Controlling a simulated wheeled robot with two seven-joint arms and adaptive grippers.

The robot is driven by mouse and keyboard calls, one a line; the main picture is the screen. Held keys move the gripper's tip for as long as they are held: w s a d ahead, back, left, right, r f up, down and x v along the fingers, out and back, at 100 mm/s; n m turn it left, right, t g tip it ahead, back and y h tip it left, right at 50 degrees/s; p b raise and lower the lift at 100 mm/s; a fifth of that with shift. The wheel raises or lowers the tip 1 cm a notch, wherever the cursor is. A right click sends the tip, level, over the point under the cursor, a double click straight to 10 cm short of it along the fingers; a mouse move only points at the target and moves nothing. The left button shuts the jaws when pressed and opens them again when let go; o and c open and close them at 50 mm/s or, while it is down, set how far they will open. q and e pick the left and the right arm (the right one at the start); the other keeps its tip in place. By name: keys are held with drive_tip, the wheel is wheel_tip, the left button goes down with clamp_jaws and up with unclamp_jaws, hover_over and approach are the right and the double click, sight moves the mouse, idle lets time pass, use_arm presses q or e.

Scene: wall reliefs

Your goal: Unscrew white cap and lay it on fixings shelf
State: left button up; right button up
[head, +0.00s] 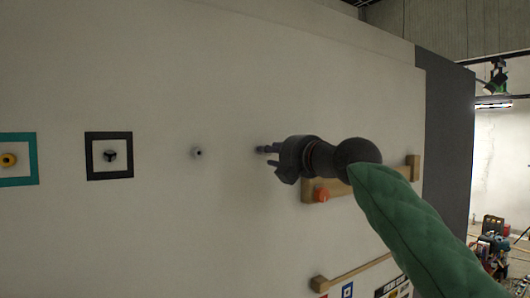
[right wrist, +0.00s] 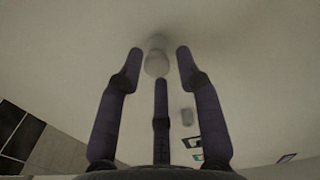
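The white cap (right wrist: 157,62) shows in the right wrist view, projecting from the pale wall on a short round mount. My right gripper (head: 267,154) points left along the wall in the head view. Its three dark fingers, also in the right wrist view (right wrist: 160,68), are spread around the cap's near end, with visible gaps at the sides. Contact with the third finger cannot be told. In the head view the fingers hide the cap. A wooden shelf (head: 345,190) on the wall, partly behind my right arm, carries an orange-red knob-like piece (head: 321,195). My left gripper is out of view.
Left along the wall are a small grey stud (head: 198,152), a black square frame (head: 109,176) with a dark knob, and a teal frame (head: 36,160) with a yellow knob. A lower wooden ledge (head: 350,273) sits below. The wall between is bare.

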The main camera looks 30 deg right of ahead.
use_arm(q)
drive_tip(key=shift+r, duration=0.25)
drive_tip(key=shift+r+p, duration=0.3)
drive_tip(key=shift+p, duration=0.25)
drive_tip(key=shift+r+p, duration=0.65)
use_arm(e)
drive_tip(key=m, duration=2)
drive_tip(key=shift+s+r+m, duration=0.1)
drive_tip(key=shift+r+m, duration=0.1)
drive_tip(key=shift+m, duration=0.2)
clamp_jaws()
